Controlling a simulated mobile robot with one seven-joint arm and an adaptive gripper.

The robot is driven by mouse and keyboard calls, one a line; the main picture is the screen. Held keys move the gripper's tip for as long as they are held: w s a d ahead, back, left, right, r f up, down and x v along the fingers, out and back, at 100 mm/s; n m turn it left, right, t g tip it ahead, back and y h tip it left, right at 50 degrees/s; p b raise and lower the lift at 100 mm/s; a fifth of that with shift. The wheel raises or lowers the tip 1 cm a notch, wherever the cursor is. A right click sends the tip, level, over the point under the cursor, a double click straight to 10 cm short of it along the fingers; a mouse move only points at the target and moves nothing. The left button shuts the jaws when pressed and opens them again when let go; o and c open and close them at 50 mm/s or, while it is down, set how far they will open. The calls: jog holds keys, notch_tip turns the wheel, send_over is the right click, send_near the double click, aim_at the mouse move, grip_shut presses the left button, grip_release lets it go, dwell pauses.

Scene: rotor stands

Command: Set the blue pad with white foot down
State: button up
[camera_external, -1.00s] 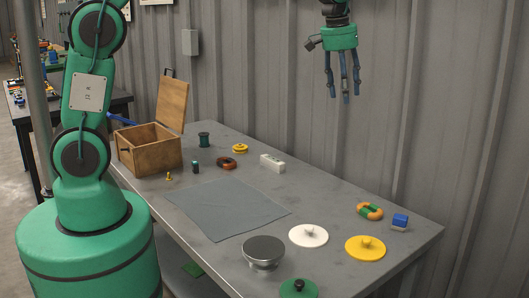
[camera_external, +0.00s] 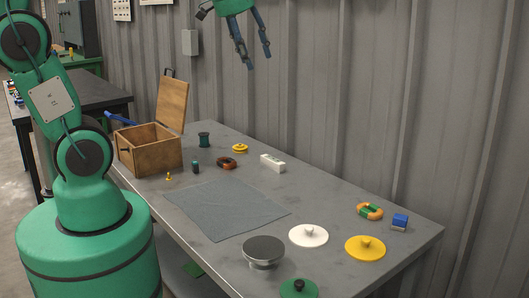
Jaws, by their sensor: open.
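The blue pad with white foot (camera_external: 400,221) sits on the table near its right end, blue side up, with a little white showing below. My gripper (camera_external: 258,62) is open and empty, high above the back of the table near the wall. It is well apart from the pad, to its upper left.
The table (camera_external: 330,205) also holds a yellow lid (camera_external: 365,249), a white lid (camera_external: 308,236), a green lid (camera_external: 298,289), a round metal stand (camera_external: 263,250), an orange-green ring (camera_external: 369,211) and a grey mat (camera_external: 225,209). An open wooden box (camera_external: 150,150) stands at the far left.

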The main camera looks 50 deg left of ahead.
jog(key=s+a+f, duration=0.1)
jog(key=s+a, duration=0.1)
jog(key=s, duration=0.6)
jog(key=s+a+f+m+t, duration=0.1)
jog(key=s+a+f, duration=0.1)
jog(key=s, duration=0.6)
jog(key=shift+a, duration=0.35)
